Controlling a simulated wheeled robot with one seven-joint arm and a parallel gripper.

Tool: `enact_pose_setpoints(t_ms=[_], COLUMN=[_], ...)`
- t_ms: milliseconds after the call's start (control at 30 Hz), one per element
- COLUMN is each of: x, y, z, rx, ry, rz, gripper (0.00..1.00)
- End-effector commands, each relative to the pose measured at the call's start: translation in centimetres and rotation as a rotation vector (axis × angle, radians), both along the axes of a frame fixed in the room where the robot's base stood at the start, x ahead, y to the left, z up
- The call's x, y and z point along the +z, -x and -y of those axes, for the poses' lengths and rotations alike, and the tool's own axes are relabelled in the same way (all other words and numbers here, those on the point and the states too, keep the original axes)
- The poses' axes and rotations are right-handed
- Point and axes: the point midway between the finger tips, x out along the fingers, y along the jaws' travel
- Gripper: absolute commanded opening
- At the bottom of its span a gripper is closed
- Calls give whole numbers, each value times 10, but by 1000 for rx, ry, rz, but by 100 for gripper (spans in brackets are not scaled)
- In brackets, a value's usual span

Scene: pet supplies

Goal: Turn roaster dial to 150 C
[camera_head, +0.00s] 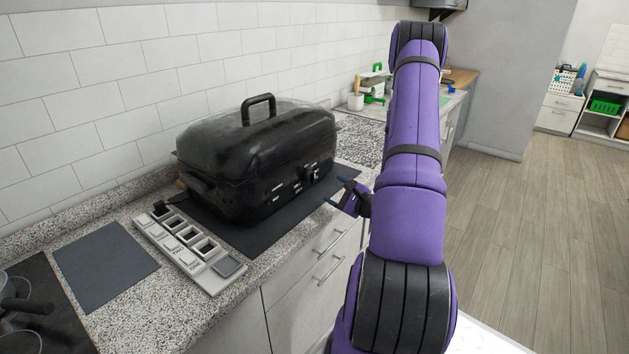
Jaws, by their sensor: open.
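The black roaster (258,150) with a domed lid and top handle stands on a dark mat on the granite counter. Its front carries small white markings and a dial (309,173) near the right end. The dial's setting is too small to read. My gripper (334,192) is in front of the roaster's right end, a little below and to the right of the dial. Its fingers point toward the roaster and are open, with nothing seen between them. It looks apart from the dial, but the exact gap cannot be told. My purple arm hides part of the gripper.
A white panel with several switches (144,222) lies left of the roaster. A dark grey mat (105,265) and a black cooktop (48,318) are further left. Drawers with metal handles (330,267) are below the counter edge. Wooden floor (520,220) is clear at right.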

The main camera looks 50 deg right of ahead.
Motion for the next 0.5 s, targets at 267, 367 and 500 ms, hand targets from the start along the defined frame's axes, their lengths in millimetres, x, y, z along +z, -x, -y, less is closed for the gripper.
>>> enact_pose_setpoints(t_ms=[267,367,500], x=[1,1,1], y=[-49,-65,-83], z=[0,0,1], rx=[4,5,4], ry=[1,1,0], rz=[1,1,1], gripper=[70,70,70])
